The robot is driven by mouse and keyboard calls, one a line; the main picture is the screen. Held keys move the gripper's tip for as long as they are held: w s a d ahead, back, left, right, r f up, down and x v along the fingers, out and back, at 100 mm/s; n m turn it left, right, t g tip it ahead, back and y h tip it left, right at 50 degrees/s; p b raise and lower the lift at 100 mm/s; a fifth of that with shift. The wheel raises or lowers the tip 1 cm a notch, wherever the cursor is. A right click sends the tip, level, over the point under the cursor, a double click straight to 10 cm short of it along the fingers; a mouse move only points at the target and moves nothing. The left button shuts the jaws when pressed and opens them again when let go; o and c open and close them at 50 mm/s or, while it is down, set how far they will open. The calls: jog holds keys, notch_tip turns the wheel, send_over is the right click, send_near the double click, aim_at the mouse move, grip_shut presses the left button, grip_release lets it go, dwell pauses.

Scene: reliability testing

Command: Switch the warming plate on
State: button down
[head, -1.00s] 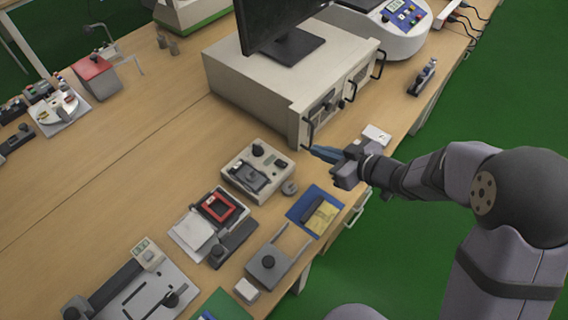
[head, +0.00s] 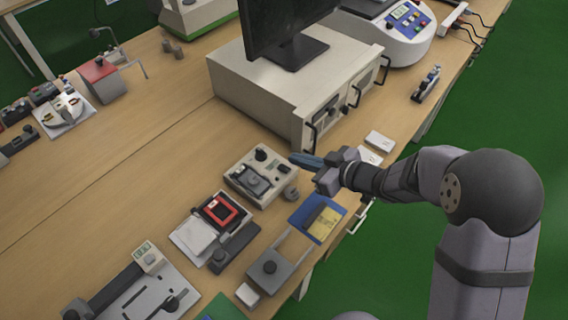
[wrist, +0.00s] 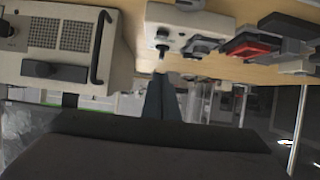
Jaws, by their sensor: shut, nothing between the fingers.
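A small beige box (head: 240,183) with a dark plate (head: 250,184), a black knob (head: 260,155) and a small black switch (head: 284,168) stands near the table's front edge; it appears to be the warming plate. A round grey piece (head: 290,192) is at its front side; I cannot tell if it is attached. My gripper (head: 292,158) is shut and empty, its blue fingertips just right of the box's back right corner, near the switch. I cannot tell whether they touch. In the wrist view the box (wrist: 182,14) lies beyond my dark shut fingers (wrist: 161,80).
A large beige cabinet (head: 250,95) with handles stands close behind my gripper, a monitor (head: 285,25) on it. A device with a red frame (head: 220,210) and a blue tray (head: 303,215) are near the box. White cards (head: 379,141) lie right of my gripper.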

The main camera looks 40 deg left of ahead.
send_over(283, 169)
notch_tip(283, 169, down, 3)
jog(key=shift+r+p, duration=0.1)
jog(key=shift+p, duration=0.3)
notch_tip(283, 169, down, 2)
jog(key=shift+a+f, duration=0.1)
jog(key=shift+d+f+p, duration=0.25)
jog(key=shift+f+p, duration=0.1)
jog(key=shift+f, duration=0.7)
jog(key=shift+r+p, duration=0.1)
jog(key=shift+p, duration=0.3)
jog(key=shift+a+h+p, duration=0.1)
jog(key=shift+h+p, duration=0.3)
jog(key=shift+p, duration=0.1)
jog(key=shift+f, duration=0.4)
jog(key=shift+a, duration=0.15)
jog(key=shift+a+r, duration=0.1)
jog(key=shift+a, duration=0.5)
